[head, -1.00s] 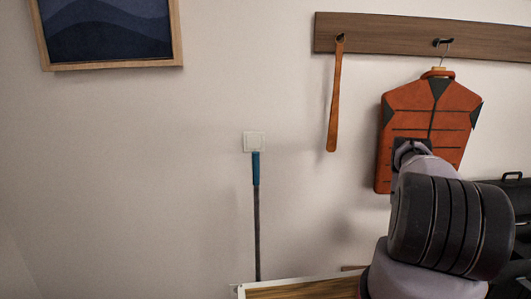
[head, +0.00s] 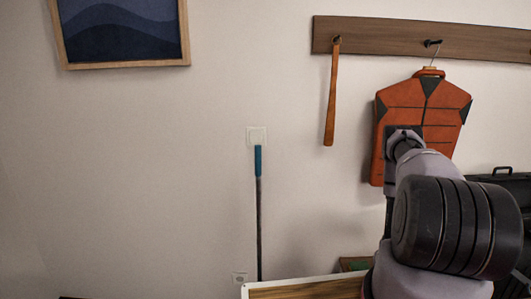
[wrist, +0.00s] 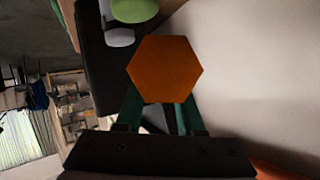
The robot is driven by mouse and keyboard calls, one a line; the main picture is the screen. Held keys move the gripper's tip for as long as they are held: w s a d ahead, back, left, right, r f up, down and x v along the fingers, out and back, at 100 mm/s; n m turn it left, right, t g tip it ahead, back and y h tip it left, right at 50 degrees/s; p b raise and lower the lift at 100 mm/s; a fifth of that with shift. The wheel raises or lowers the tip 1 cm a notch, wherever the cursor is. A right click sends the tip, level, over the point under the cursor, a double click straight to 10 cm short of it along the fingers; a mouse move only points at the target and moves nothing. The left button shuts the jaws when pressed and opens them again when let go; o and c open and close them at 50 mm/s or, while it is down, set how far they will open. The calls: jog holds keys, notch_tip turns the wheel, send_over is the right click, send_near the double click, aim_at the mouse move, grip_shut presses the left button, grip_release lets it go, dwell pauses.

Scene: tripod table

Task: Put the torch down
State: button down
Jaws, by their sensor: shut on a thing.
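The torch (wrist: 165,68) shows end-on in the wrist view as an orange six-sided face. My gripper (wrist: 160,112) is shut on it, with a teal finger on either side below the face. The rest of the torch is hidden behind that face. In the head view my own arm covers the gripper, and I cannot make out the torch there. No tripod table can be made out for certain.
A wooden surface with a white rim (head: 280,283) lies at the bottom of the head view. An orange vest (head: 422,105) and a brown strap (head: 332,95) hang from a wall rail (head: 375,38). A blue-topped pole (head: 258,205) stands by the wall. A black case (head: 505,187) is at right.

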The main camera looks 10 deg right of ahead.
jog(key=w+a+r+n+t+y, duration=0.2)
jog(key=w+a+r, duration=0.4)
jog(key=a+r, duration=0.4)
jog(key=w+a+r+n+t+y, duration=0.2)
jog(key=w+a+r+n+y, duration=0.3)
jog(key=a+r, duration=0.6)
jog(key=w+a+r+n+t+y, duration=0.2)
jog(key=w+a+r+n+y, duration=0.2)
jog(key=w+a+r, duration=0.3)
jog(key=a+r+n, duration=0.1)
jog(key=a+r, duration=0.3)
jog(key=a, duration=0.5)
jog(key=shift+w+t, duration=0.3)
jog(key=shift+w, duration=0.1)
